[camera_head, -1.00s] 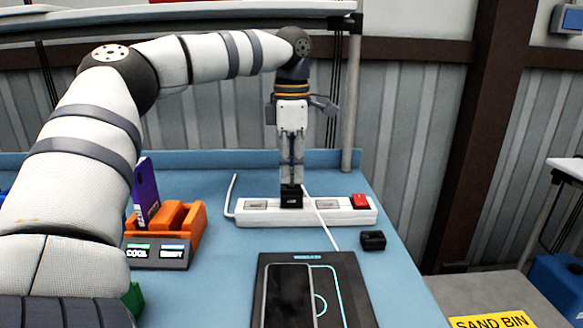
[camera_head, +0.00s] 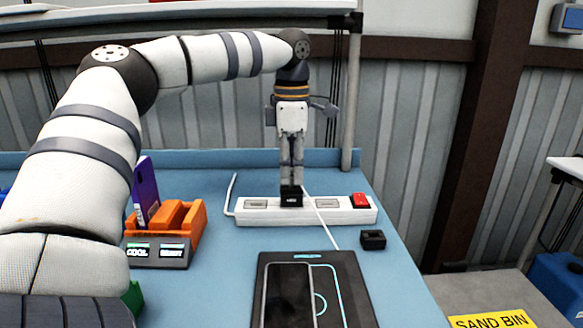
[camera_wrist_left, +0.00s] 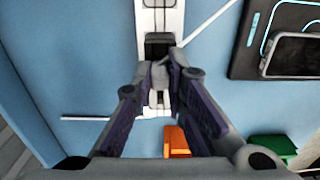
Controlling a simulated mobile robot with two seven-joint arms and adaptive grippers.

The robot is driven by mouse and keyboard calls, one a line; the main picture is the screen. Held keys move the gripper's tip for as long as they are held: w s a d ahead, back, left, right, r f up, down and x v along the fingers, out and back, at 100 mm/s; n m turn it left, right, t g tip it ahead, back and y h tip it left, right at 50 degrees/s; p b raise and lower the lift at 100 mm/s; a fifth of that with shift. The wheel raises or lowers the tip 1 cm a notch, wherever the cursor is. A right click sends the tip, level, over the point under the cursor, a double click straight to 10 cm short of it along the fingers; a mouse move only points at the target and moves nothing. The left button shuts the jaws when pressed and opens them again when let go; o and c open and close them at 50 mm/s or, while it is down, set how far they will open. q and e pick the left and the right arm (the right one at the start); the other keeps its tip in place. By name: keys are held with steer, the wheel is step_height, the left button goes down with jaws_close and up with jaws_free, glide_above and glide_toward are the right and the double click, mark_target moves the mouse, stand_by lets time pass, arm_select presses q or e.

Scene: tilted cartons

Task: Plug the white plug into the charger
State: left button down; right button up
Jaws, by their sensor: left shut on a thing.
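My left gripper (camera_head: 291,183) points straight down over the white power strip (camera_head: 267,217) at the back of the table. Its fingers are shut on a small black plug (camera_head: 291,199), which sits at the strip between two grey sockets. I cannot tell how deep it is seated. In the left wrist view the fingertips (camera_wrist_left: 160,72) are close together, with the black plug (camera_wrist_left: 158,46) just beyond them over the strip. A white cable (camera_head: 322,222) runs from behind the strip to the black charger pad (camera_head: 356,300). No clearly white plug shows. My right gripper is out of view.
A dark phone (camera_head: 290,296) lies on the pad. A small black block (camera_head: 372,240) lies right of the strip's front. An orange holder (camera_head: 186,222) with a purple phone (camera_head: 146,190) and a small display box (camera_head: 157,253) stand left. Blue table is clear between.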

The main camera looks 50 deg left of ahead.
arm_select(q)
steer(key=shift+f, duration=0.5)
stand_by(0.4)
steer(key=c, duration=1.1)
jaws_free()
steer(key=shift+r, duration=0.1)
steer(key=shift+r, duration=3.5)
steer(key=shift+f, duration=0.1)
